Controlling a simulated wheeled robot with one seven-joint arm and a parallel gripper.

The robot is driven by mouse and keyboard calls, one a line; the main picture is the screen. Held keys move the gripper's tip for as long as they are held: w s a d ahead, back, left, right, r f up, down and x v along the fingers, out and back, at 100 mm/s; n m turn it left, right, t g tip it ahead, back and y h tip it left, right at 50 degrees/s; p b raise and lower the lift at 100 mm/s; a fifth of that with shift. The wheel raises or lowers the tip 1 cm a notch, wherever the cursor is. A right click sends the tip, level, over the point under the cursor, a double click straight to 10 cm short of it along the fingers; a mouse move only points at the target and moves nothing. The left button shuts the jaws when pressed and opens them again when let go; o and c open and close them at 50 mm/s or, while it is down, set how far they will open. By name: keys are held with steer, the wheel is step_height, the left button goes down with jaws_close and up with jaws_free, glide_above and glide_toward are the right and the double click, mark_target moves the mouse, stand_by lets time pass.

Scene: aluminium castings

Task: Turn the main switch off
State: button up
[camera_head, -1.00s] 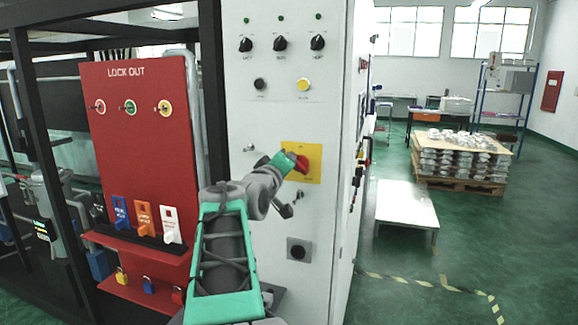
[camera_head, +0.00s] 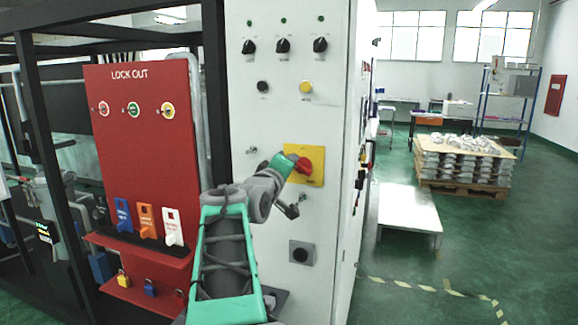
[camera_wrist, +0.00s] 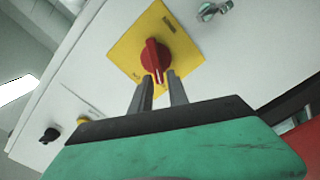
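The main switch is a red rotary knob (camera_wrist: 154,56) on a square yellow plate (camera_wrist: 126,50), fixed to the white cabinet front. In the head view the red knob (camera_head: 303,166) shows just beyond the end of my arm, on the yellow plate (camera_head: 315,178). My gripper (camera_wrist: 159,82) has its two dark fingers apart, with a gap between them. The fingertips lie close to the knob's near end, one on each side of it in the wrist view. I cannot tell whether they touch it. In the head view the fingers are mostly hidden.
The white cabinet (camera_head: 255,120) also carries several black selector knobs, a yellow button (camera_head: 306,87) and a dark round control (camera_head: 300,253). A red lock-out board (camera_head: 130,95) with tags and padlocks stands to the left. Open green floor lies to the right.

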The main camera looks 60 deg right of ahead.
steer(key=shift+o, duration=1.2)
steer(key=s+a+b, duration=0.1)
steer(key=a+b, duration=0.1)
steer(key=a, duration=0.5)
steer(key=shift+s+a, duration=0.15)
steer(key=shift+a, duration=0.2)
